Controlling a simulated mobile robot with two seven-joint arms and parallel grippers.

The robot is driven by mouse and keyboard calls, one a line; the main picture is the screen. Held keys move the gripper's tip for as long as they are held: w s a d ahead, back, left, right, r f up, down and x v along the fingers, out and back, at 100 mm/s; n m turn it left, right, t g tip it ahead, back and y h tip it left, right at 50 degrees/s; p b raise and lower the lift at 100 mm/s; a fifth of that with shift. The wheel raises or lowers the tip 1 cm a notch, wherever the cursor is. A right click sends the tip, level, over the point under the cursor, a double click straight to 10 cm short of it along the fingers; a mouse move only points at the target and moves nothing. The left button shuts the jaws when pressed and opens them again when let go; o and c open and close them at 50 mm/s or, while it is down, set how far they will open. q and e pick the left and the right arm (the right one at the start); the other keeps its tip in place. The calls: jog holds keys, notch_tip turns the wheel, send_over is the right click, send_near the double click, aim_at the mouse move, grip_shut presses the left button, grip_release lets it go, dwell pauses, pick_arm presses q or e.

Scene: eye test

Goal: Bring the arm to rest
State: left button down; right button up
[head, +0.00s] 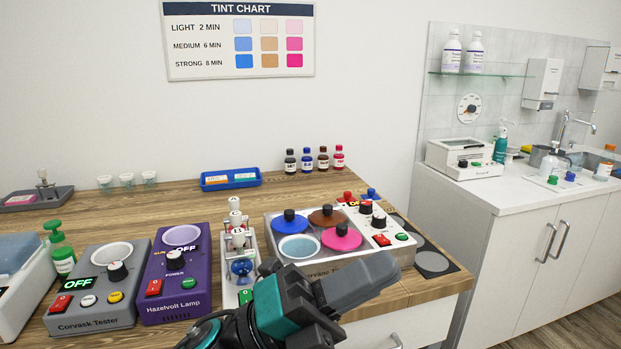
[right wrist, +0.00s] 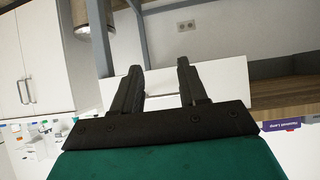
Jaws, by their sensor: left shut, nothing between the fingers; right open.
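My left gripper (head: 390,264) shows in the head view at the lower middle, its teal and black wrist coming in from the bottom edge. It is shut and empty, in front of the tint bath station (head: 408,255) and hiding part of its front. My right gripper (right wrist: 158,72) shows in the right wrist view with its two dark fingers apart and nothing between them. The right arm is not visible in the head view.
The wooden table (head: 130,205) holds a grey Corvask Tester (head: 100,318), a purple Hazelvolt Lamp (head: 185,290), a blue tray (head: 232,186) and several small bottles. A white cabinet (head: 540,250) stands right. In the right wrist view, a white cabinet (right wrist: 22,65) is at left.

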pick_arm(q)
jog(key=w+a+f+n+t+y+p, duration=0.1)
jog(key=w+a+f+n+t+y, duration=0.1)
jog(key=a+f+n+t+y, duration=0.5)
jog(key=w+a+f+n+t+y, duration=0.2)
jog(key=w+f+n+t+y, duration=0.3)
jog(key=n, duration=0.6)
jog(key=a+f+n+t+y+p, duration=0.1)
jog(key=a+f+n+t+y, duration=0.25)
jog(key=f+n, duration=0.45)
jog(key=s+a+f+n+g+y, duration=0.3)
jog(key=s+a+f+n, duration=0.1)
jog(key=f, duration=0.5)
jog(key=s+a+f+n+g+y, duration=0.4)
jog(key=s+a+f+n, duration=0.1)
jog(key=s+a+f, duration=0.2)
jog(key=shift+s+f+n+p, duration=0.3)
jog(key=shift+s+f, duration=0.55)
jog(key=shift+f, duration=0.1)
